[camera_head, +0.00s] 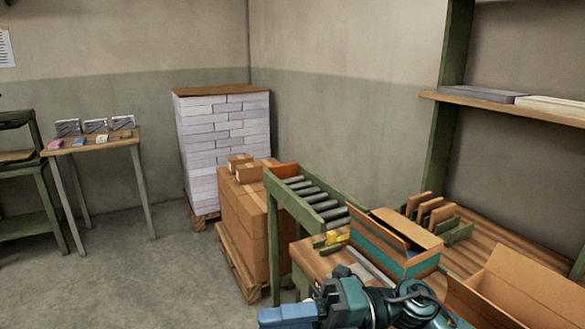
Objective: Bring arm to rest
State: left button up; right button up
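A teal and dark jointed arm of mine, apparently the right one (345,303), shows at the bottom edge, in front of the wooden work table (315,262). A blue piece (288,316) shows at its left end, cut off by the picture edge. I cannot tell whether it is part of the arm or something held. No fingertips can be made out clearly. My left arm and gripper are not in view.
An open carton (395,245) stands on the table, with an empty-looking box (525,290) at right. Behind are a roller conveyor (315,200), stacked cartons (245,210) and a paper pallet (225,140). A small table (95,143) stands left. Floor (150,275) at left is clear.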

jog(key=w+d+f+m+t+h, duration=0.2)
jog(key=d+f+m+t+h, duration=0.15)
jog(key=m+t, duration=0.5)
jog(key=w+d+f+m+t+h+p, duration=0.15)
jog(key=f+m+t, duration=0.35)
jog(key=m, duration=0.6)
jog(key=w+d+f+m+t+h, duration=0.1)
jog(key=d+f+m+t+h, duration=0.25)
jog(key=m+t, duration=0.5)
jog(key=s+d+f+m+g+h, duration=0.3)
jog(key=s+f, duration=0.3)
jog(key=f, duration=0.2)
jog(key=s+d+f+m+g+h, duration=0.3)
jog(key=s+f+m, duration=0.3)
jog(key=f, duration=0.3)
jog(key=shift+s+d+g, duration=0.2)
jog(key=shift+d+g, duration=0.55)
jog(key=shift+g, duration=0.15)
jog(key=shift+a, duration=0.1)
